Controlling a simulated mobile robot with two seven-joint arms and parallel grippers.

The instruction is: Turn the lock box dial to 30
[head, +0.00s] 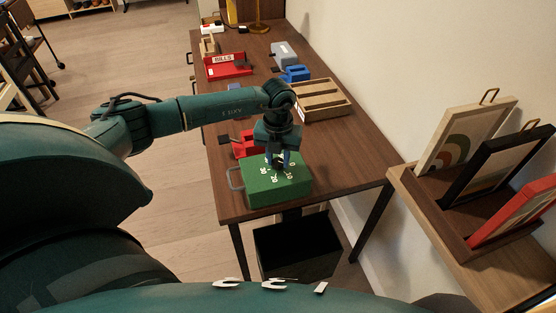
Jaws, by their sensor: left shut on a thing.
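The green lock box (270,189) stands near the front end of the brown wooden table. White numbers on its top ring the dial, and I can make out 20 and 30 toward its front and left. My left gripper (278,165) points down from above and is shut on the dial at the middle of the box top. The gripper's fingers hide most of the dial, so I cannot tell which number it points to. A metal handle sticks out from the box's left side. My right gripper is not in view.
A red object (242,146) sits just behind the box. A wooden tray (324,100), blue item (295,74), grey item (285,53) and red bills tray (228,66) lie farther back. A black bin (297,248) stands below the table; a picture shelf (455,238) is at right.

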